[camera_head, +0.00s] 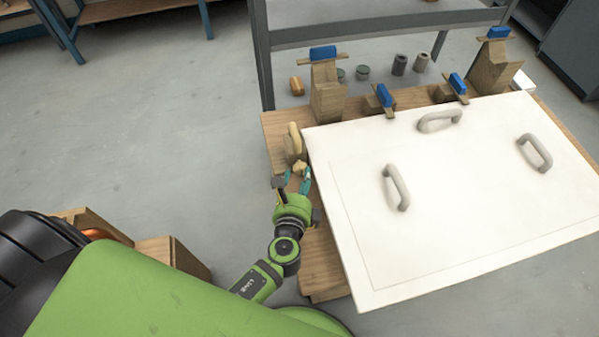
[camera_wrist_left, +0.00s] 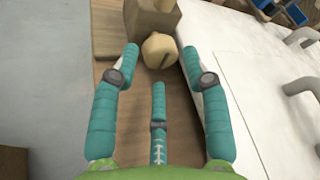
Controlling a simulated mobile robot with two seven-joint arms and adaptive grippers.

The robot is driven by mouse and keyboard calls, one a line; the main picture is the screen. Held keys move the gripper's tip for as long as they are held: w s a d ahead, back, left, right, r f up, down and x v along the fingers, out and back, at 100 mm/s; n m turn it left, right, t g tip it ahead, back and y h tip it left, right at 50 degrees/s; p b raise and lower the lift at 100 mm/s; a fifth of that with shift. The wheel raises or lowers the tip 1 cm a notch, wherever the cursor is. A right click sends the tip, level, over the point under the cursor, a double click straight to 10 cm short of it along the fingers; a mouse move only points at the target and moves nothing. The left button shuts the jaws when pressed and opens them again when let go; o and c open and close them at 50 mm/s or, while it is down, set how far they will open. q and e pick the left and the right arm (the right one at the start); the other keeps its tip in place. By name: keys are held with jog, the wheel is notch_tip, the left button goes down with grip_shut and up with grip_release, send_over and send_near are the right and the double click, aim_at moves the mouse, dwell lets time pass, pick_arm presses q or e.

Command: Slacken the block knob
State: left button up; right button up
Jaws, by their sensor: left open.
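The block knob (camera_wrist_left: 159,51) is a pale, rounded wooden knob with a dark slot. It sits low on the near face of a wooden block (camera_wrist_left: 160,14). In the head view the knob (camera_head: 299,168) shows small, just beyond my left fingertips. My left gripper (camera_head: 297,180) reaches in over the wooden table's left edge. In the left wrist view the gripper (camera_wrist_left: 160,62) is open, its teal fingers spread left and right of the knob and apart from it. The third finger lies below the knob. My right gripper is not in view.
A large white panel (camera_head: 450,220) with grey handles (camera_head: 396,188) covers most of the table and lies close to the right of my left fingers. Wooden blocks with blue-topped clamps (camera_head: 323,53) stand along the back. Open floor lies left.

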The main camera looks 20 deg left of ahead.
pick_arm(q)
jog(key=shift+x, duration=1.1)
jog(key=shift+c, duration=0.4)
jog(key=c, duration=0.8)
jog(key=shift+o, duration=0.2)
jog(key=shift+f, duration=0.15)
jog(key=n+b, duration=0.1)
jog(key=b, duration=0.3)
jog(key=n+t+b, duration=0.1)
jog(key=b, duration=0.2)
jog(key=n+t+h+b, duration=0.1)
jog(key=b, duration=0.3)
jog(key=shift+f+n+b, duration=0.3)
jog(key=shift+f+n, duration=0.1)
jog(key=shift+r+n+b, duration=0.2)
jog(key=shift+n+b, duration=0.1)
jog(key=shift+b, duration=0.15)
jog(key=shift+r, duration=0.15)
